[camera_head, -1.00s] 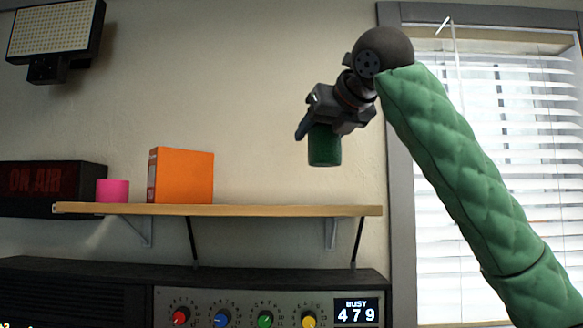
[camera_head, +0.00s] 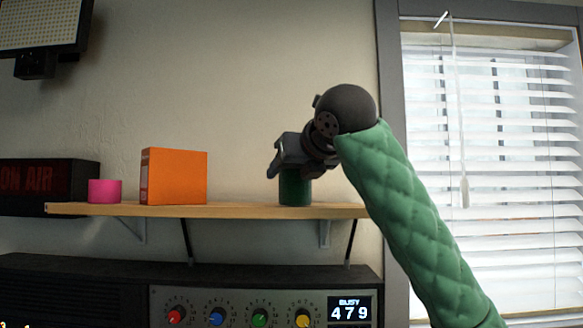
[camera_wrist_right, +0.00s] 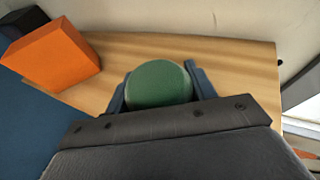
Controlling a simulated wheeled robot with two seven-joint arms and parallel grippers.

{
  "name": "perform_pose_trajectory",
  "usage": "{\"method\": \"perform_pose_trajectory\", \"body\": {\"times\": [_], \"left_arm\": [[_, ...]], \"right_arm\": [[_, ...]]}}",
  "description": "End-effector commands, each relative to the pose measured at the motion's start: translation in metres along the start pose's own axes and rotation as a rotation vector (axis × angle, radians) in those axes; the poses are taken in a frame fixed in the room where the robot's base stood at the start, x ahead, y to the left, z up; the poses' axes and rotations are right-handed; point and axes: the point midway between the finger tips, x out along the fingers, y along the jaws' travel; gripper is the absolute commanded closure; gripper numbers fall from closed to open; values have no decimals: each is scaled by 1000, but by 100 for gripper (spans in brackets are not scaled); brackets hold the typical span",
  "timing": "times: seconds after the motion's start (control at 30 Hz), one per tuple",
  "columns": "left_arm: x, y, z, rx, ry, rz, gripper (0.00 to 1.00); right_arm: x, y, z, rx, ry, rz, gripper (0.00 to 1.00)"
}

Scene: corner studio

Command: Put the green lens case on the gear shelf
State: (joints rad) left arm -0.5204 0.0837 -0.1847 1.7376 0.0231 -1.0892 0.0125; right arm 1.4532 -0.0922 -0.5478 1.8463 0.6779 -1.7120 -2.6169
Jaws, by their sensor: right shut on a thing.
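The green lens case (camera_head: 294,189) is a dark green cylinder, upright at the right part of the wooden gear shelf (camera_head: 240,211). Its bottom appears to be at the shelf's top surface; I cannot tell for sure that it touches. My right gripper (camera_head: 292,172) is shut on the case from above. In the right wrist view the case's round green top (camera_wrist_right: 158,83) sits between the two blue fingers, with the shelf board (camera_wrist_right: 235,75) beneath. My left gripper is not in view.
An orange box (camera_head: 175,177) and a pink cylinder (camera_head: 104,191) stand on the shelf's left part. The shelf between the orange box and the case is clear. A control panel (camera_head: 260,300) is below, a window with blinds (camera_head: 490,150) at right.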

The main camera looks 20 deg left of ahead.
Motion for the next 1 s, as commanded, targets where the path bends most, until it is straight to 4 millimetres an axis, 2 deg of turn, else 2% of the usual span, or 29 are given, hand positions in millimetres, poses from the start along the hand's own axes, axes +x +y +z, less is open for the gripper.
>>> {"method": "perform_pose_trajectory", "body": {"times": [0.4,0.43,0.53,0.9,1.0], "left_arm": [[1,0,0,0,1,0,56],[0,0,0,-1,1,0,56],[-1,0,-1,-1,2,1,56],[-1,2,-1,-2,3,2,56],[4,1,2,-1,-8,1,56]], "right_arm": [[1,0,-3,0,-1,-1,76],[1,0,-3,0,0,-1,43],[1,0,-3,0,0,-1,23],[0,0,0,1,0,0,23],[-7,-1,-2,0,-2,-2,23]]}}
